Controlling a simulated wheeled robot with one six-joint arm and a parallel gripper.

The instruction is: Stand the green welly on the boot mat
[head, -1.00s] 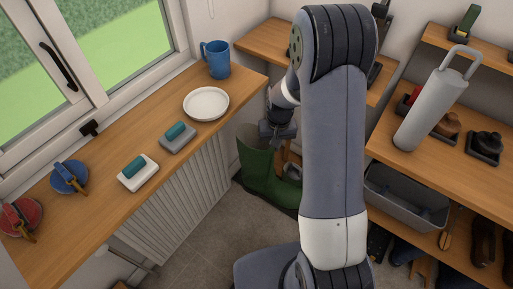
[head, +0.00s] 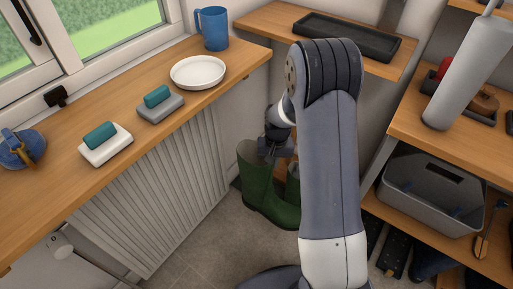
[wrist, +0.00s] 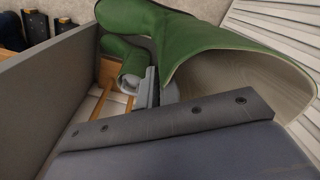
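The green welly (head: 258,190) stands upright on the floor below the window counter in the head view, toe toward the lower right. Its wide pale-lined opening faces right in the wrist view (wrist: 225,55). My gripper (head: 274,148) is at the rim of its shaft. In the wrist view one grey finger (wrist: 150,90) shows beside the rim; whether the fingers are closed on the rim is hidden. A second green boot shape (head: 293,182) shows behind, partly covered by my arm. A dark rimmed mat (head: 345,36), likely the boot mat, lies bare on the back bench.
On the left counter are a blue mug (head: 212,28), a white plate (head: 198,72) and soap-like blocks. A ribbed radiator (head: 150,195) runs under the counter.

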